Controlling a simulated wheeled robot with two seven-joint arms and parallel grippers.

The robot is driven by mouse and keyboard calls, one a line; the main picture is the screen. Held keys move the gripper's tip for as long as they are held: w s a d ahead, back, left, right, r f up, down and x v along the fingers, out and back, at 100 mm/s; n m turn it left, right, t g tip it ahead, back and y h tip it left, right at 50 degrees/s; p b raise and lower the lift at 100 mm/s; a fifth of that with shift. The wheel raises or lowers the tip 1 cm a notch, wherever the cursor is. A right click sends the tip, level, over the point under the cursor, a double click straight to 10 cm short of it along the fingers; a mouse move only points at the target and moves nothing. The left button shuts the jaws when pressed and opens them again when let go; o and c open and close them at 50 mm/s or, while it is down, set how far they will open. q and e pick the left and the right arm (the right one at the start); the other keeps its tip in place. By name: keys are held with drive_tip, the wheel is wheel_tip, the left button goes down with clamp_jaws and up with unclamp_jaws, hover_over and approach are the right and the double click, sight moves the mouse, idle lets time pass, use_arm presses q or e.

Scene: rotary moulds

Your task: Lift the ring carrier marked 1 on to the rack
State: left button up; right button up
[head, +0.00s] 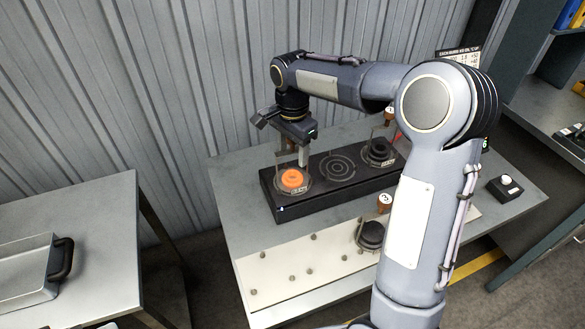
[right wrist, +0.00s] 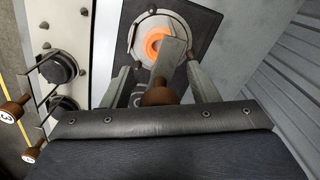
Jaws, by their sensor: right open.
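A carrier with an orange ring (head: 292,180) sits on the left station of a black three-station base (head: 300,207). My right gripper (head: 291,150) is over it, pointing down. In the right wrist view the open fingers (right wrist: 163,88) are on either side of the carrier's brown knob (right wrist: 158,96); its number is hidden. A second carrier with a dark ring (head: 378,152) sits on the base's right station; its tag (head: 390,112) is too small to read surely. A carrier tagged 3 (head: 384,203) holds a dark ring (head: 370,235) on a white pegged board (head: 275,268). My left gripper is out of view.
The base's middle station (head: 337,167) is empty, with concentric circles. The board's left part holds only short pegs. A button box (head: 505,187) stands at the table's right. A grey tray with a black handle (head: 62,258) is on a separate left table. A corrugated wall is behind.

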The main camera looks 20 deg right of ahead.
clamp_jaws()
drive_tip(key=shift+r, duration=0.15)
idle(0.4)
